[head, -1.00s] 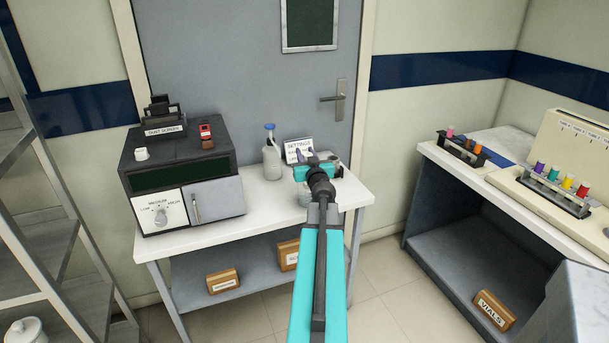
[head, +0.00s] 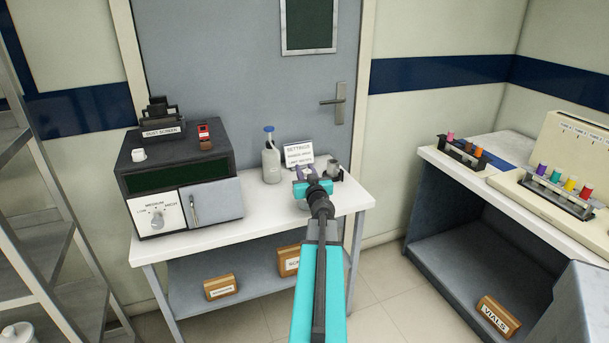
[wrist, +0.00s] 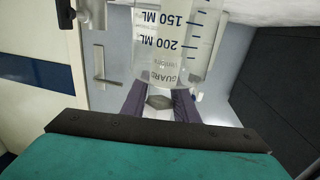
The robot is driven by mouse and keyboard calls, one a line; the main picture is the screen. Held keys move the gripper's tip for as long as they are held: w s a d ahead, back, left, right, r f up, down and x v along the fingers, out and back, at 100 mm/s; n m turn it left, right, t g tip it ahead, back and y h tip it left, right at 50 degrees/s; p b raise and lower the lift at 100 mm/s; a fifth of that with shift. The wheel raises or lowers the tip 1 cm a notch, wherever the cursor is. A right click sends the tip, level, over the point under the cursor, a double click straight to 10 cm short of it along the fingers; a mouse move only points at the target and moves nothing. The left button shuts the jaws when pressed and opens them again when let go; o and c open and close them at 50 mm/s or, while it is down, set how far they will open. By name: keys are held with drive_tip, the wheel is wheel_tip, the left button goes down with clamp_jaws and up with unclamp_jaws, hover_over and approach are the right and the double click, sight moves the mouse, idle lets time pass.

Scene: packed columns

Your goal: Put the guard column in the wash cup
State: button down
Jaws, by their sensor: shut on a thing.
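My gripper (head: 305,174) is over the right part of the white bench; its purple fingers (wrist: 158,105) are shut on a small grey faceted piece, likely the end of the guard column (wrist: 158,102). The rest of the column is hard to make out. A clear vessel with ML marks (wrist: 178,40) fills the upper middle of the wrist view, close beyond the fingers; the word GUARD shows on or through it. I cannot tell whether the column is inside it.
A settings card (head: 298,153) and a wash bottle with a blue top (head: 271,160) stand behind my gripper. A dark oven-like unit (head: 180,170) takes the bench's left. The bench front (head: 260,222) is clear. A second bench with colored vials (head: 560,185) is at right.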

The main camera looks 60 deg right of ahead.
drive_tip(key=shift+f, duration=0.2)
drive_tip(key=c, duration=1.4)
unclamp_jaws()
drive_tip(key=shift+r, duration=0.1)
drive_tip(key=shift+s+a, duration=0.1)
drive_tip(key=p+v, duration=0.7)
drive_tip(key=v, duration=0.2)
drive_tip(key=shift+s+a+r, duration=0.2)
drive_tip(key=p+v, duration=0.1)
drive_tip(key=p, duration=0.4)
drive_tip(key=shift+s+a, duration=0.2)
drive_tip(key=shift+a, duration=0.05)
